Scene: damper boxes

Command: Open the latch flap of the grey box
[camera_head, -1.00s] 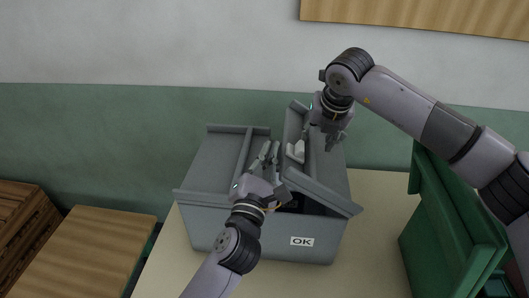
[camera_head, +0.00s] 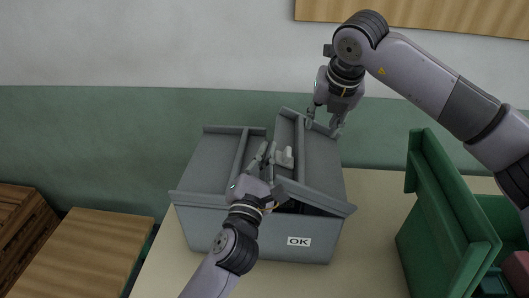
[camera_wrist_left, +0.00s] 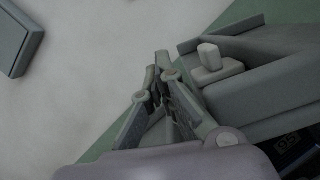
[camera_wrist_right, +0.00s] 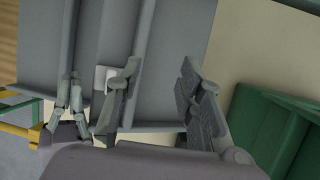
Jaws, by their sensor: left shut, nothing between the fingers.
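The grey box (camera_head: 262,240) with an OK label stands on the table. Its left flap (camera_head: 212,165) lies flat. Its right flap (camera_head: 320,165), bearing a pale latch knob (camera_head: 284,157), is slightly raised and tilted, with a dark gap (camera_head: 300,207) under its front edge. My left gripper (camera_head: 265,153) is shut and empty at the seam between the flaps, left of the knob. In the left wrist view its fingers (camera_wrist_left: 165,85) are beside the raised flap edge; contact is unclear. My right gripper (camera_head: 325,120) is open and empty above the right flap's back end.
An open green box (camera_head: 450,215) stands on the table (camera_head: 375,235) to the right. A wooden crate (camera_head: 22,225) and a wooden surface (camera_head: 90,250) are at the left. The wall is close behind. Bare tabletop lies between the grey and green boxes.

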